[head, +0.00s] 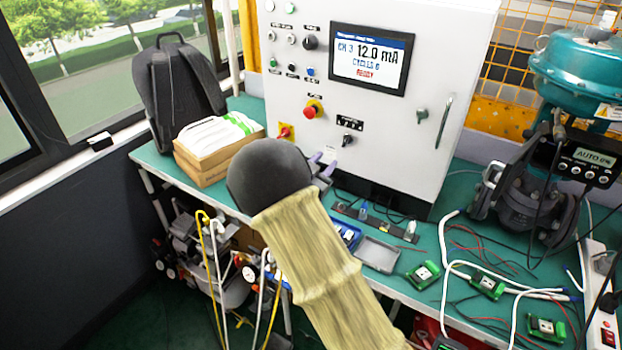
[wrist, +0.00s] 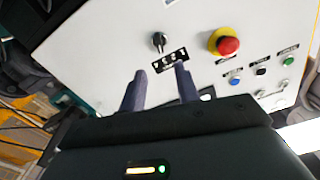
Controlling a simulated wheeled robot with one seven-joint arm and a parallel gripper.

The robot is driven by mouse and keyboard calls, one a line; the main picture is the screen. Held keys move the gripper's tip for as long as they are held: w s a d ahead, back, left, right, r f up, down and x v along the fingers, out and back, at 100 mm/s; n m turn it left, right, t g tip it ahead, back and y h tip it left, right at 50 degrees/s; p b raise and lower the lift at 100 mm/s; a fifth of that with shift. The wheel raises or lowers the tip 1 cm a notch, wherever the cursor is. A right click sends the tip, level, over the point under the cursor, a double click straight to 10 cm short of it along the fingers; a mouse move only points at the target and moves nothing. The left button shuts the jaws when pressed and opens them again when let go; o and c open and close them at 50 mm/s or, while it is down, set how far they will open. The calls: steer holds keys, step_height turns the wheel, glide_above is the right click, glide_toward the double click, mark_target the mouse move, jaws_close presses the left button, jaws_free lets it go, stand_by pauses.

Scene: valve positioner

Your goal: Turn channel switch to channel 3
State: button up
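The channel switch, a small black knob (head: 347,139), sits low on the white control cabinet (head: 440,60) under a black numbered label (head: 349,122). In the wrist view the knob (wrist: 159,40) and label (wrist: 171,60) appear upside down, beyond my fingertips. My gripper (wrist: 160,78) is open, its two purple-grey fingers apart with nothing between them. In the head view the fingertips (head: 323,163) show left of and below the knob, apart from it. My dark wrist hides the rest. The display (head: 371,60) shows 12.0 mA and a channel digit that looks like 3.
A red emergency button on yellow (head: 313,109) sits up-left of the knob. Other knobs and buttons are above it. A door handle (head: 444,121) juts out at right. The green bench (head: 462,190) holds small boards, cables and a teal valve actuator (head: 580,70).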

steer(key=v, duration=0.6)
steer(key=shift+s+b, duration=0.15)
steer(key=shift+b, duration=0.15)
steer(key=s+d+r+n+g+y+p, duration=0.1)
steer(key=s+d+n+g+y+p, duration=0.2)
steer(key=s, duration=0.5)
steer(key=s+d+r+n+g+y+p, duration=0.1)
steer(key=s+d+n+g+y+p, duration=0.2)
steer(key=s, duration=0.6)
steer(key=s+d+r+n+g+y+p, duration=0.1)
steer(key=s+d+n+g+y+p, duration=0.2)
steer(key=s+g, duration=0.3)
steer(key=s+d+n+y, duration=0.1)
steer(key=s, duration=0.2)
steer(key=shift+s+r+y, duration=0.15)
steer(key=shift+r+y, duration=0.15)
steer(key=shift+r, duration=0.05)
